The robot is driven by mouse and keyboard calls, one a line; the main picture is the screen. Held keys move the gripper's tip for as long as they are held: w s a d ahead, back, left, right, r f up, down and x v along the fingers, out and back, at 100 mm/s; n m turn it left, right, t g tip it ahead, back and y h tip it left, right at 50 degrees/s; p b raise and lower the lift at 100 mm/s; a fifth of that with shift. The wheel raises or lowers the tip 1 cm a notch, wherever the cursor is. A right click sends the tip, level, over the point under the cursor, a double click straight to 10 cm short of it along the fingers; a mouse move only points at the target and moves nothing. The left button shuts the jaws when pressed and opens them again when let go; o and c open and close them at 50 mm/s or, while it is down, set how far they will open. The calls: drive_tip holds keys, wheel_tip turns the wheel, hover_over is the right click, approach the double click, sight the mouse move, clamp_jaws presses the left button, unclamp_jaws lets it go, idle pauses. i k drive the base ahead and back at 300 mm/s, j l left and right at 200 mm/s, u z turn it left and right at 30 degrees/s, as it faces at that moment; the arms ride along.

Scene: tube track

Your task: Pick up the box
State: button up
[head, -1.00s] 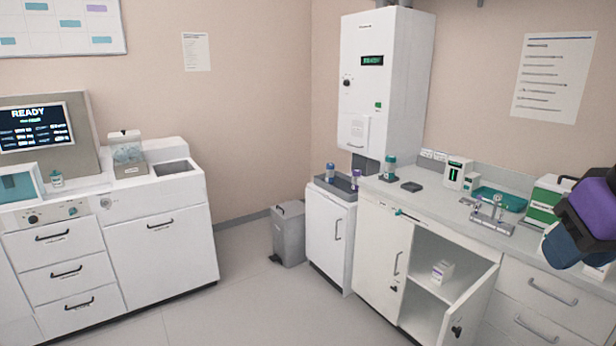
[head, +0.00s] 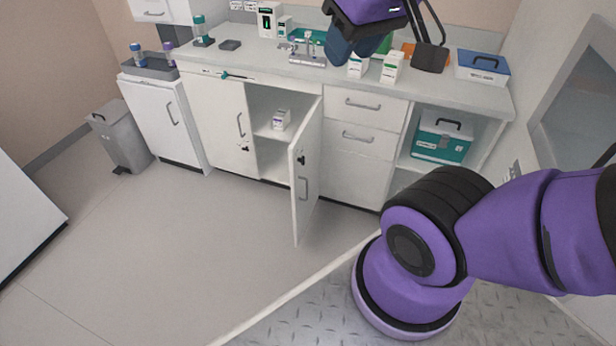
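A small white box (head: 281,119) with a purple mark stands on the shelf inside the open cabinet, below the counter. Two more small white boxes with green marks, one at left (head: 357,66) and one at right (head: 392,67), stand on the counter. The end of my arm, with my gripper (head: 352,45), hangs at the top of the head view in front of the counter, apart from the cabinet box. Its fingers cannot be made out clearly, so I cannot tell whether they are open. It hides part of the counter behind it.
The cabinet door (head: 307,172) stands open into the room. A teal case (head: 441,137) sits in an open bay at right, below a blue-lidded container (head: 482,67). A grey bin (head: 119,135) stands at left. The floor (head: 185,245) before the cabinets is clear.

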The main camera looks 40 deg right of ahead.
sight(357, 67)
drive_tip(key=z, duration=1.15)
drive_tip(key=i+j+z, duration=0.2)
drive_tip(key=i+j, duration=0.5)
drive_tip(key=j, duration=0.15)
drive_tip(key=i+j+z, duration=0.15)
drive_tip(key=j, duration=0.3)
drive_tip(key=i+j+z, duration=0.1)
drive_tip(key=j, duration=0.35)
drive_tip(key=i+j+z, duration=0.15)
drive_tip(key=j, duration=0.3)
drive_tip(key=i+j+z, duration=0.1)
drive_tip(key=j, duration=0.35)
